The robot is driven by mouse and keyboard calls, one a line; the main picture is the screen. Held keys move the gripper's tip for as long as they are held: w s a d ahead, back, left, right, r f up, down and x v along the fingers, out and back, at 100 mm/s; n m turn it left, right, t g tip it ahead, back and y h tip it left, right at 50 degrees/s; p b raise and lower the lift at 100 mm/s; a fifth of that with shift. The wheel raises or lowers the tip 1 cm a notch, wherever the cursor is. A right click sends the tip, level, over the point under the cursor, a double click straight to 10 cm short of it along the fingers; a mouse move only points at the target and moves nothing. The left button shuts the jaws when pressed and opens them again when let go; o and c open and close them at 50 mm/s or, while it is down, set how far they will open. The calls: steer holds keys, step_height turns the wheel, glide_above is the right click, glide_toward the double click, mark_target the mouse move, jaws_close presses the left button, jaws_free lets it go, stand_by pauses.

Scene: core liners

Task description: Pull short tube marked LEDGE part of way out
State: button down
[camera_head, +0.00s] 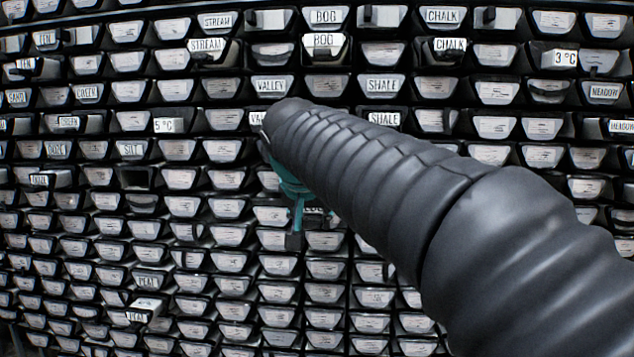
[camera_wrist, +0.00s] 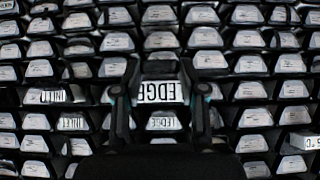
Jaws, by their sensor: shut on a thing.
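In the wrist view, where the lettering is upside down, a tube with a white label (camera_wrist: 160,92) sits between the two dark fingers. Most of the word LEDGE shows on it, with one end letter hidden by a finger. My gripper (camera_wrist: 160,100) is shut on this tube at its sides. The label looks larger and nearer than those around it. A second LEDGE label (camera_wrist: 166,141) shows in the row below in that view. In the head view my gripper (camera_head: 294,222) is at the rack face, and the arm hides much of the tube.
The rack (camera_head: 245,243) fills the view with rows of tube ends in dark slots. Some ends stick out, such as the PEAT tube (camera_head: 143,312) and the 3 °C tube (camera_head: 560,57). Neighbouring tubes lie close to both fingers. INLET labels (camera_wrist: 47,96) are at the left in the wrist view.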

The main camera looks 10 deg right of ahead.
steer(key=shift+s, duration=0.25)
